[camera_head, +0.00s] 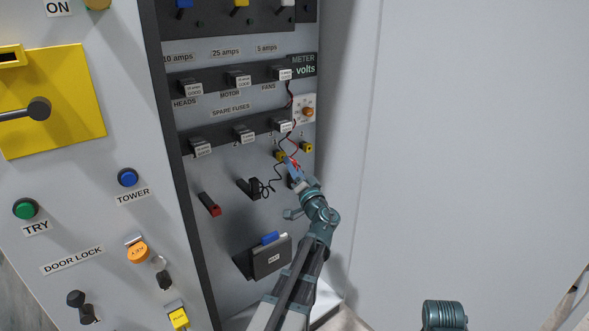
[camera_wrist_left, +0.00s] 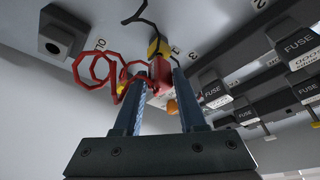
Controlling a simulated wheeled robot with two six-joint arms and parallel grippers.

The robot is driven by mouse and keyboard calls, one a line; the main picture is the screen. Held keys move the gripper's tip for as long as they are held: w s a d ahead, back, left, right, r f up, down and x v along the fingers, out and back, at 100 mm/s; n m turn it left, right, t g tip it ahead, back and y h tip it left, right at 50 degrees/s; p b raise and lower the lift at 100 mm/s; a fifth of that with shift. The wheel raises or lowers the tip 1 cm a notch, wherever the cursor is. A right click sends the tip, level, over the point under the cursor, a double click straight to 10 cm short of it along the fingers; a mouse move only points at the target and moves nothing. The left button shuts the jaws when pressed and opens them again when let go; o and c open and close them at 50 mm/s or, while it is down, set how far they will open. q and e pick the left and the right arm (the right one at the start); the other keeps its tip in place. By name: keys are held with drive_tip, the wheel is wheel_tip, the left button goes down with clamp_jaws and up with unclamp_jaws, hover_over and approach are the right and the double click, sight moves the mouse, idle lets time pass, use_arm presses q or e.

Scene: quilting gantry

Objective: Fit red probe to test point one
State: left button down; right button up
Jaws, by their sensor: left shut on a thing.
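My left gripper (camera_head: 294,171) is up against the panel below the meter, shut on the red probe (camera_wrist_left: 161,78). In the left wrist view the gripper's two blue-grey fingers (camera_wrist_left: 157,98) flank the probe, and its red wire (camera_wrist_left: 103,67) loops out to the left. The probe's far end is at a yellow test point (camera_wrist_left: 158,47); I cannot tell whether it touches or is inside. Two yellow test points show in the head view, one left (camera_head: 280,156) and one right (camera_head: 306,147). Their numbers are unreadable there.
The meter (camera_head: 304,108) with an orange knob is just above. Rows of fuses (camera_head: 243,134) stick out nearby. A black box (camera_head: 269,258) projects below. The right wall is bare.

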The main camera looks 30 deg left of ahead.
use_arm(q)
drive_tip(key=shift+w+a, duration=0.3)
drive_tip(key=shift+a, duration=0.4)
drive_tip(key=shift+c, duration=2)
unclamp_jaws()
drive_tip(key=b+v, duration=0.3)
drive_tip(key=v, duration=1.1)
